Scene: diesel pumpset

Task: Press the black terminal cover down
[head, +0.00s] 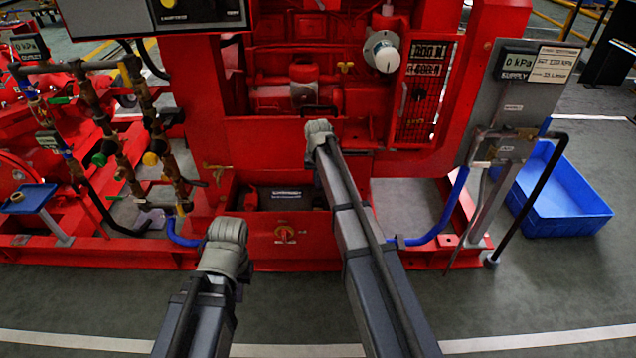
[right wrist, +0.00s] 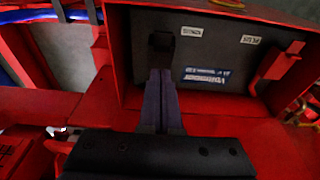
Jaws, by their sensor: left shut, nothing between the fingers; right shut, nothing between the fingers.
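The battery (right wrist: 215,55) lies in a red box below my right gripper, in the right wrist view. The black terminal cover (right wrist: 162,44) is near one end of its face, by a small white label. My right gripper (right wrist: 161,75) is shut and empty, its fingertips right at the black cover and partly over it; I cannot tell whether they touch. In the head view the battery (head: 286,190) shows as a dark strip in its box, and my right arm hides the right fingers. My left wrist (head: 228,235) is low in front of the base; its fingers are hidden.
A red terminal cover (right wrist: 277,66) sticks up at the battery's other end. The red box wall (right wrist: 118,60) stands close beside the fingers. A red panel with a rotary switch (head: 285,234) is below the battery. A blue crate (head: 565,200) is on the floor at right.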

